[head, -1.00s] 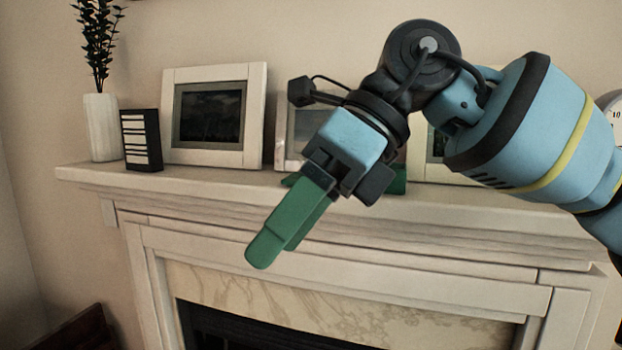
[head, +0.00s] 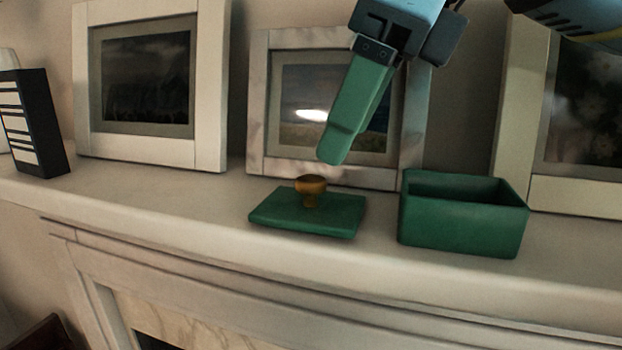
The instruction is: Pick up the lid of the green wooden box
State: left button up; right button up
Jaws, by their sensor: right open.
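The green lid (head: 275,214) lies flat on the white mantel shelf, with a round orange-brown knob (head: 311,186) standing up from its middle. The green wooden box (head: 460,232) stands open on the shelf to the right of the lid, apart from it. My right gripper (head: 333,155) comes down from above, its green fingers pointing down and a little left. Its fingertips are above and slightly right of the knob, apart from it. The fingers overlap in this view, and nothing shows between them. My left gripper is out of view.
White picture frames (head: 215,90) stand along the wall behind the lid and box. A black-and-white striped block (head: 35,125) is at the left end. The mantel (head: 160,195) is clear left of the lid; its front edge drops off close before the lid and box.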

aim_at(324, 180)
jog(key=shift+w+r, duration=0.1)
jog(key=shift+r, duration=0.05)
jog(key=shift+s, duration=0.45)
jog(key=shift+a+f, duration=0.15)
jog(key=shift+f, duration=0.2)
jog(key=shift+x, duration=0.95)
jog(key=shift+a+f, duration=0.15)
jog(key=shift+f, duration=0.2)
jog(key=x, duration=0.4)
jog(key=shift+a+f+p, duration=0.1)
jog(key=shift+p, duration=0.2)
jog(key=c, duration=1.1)
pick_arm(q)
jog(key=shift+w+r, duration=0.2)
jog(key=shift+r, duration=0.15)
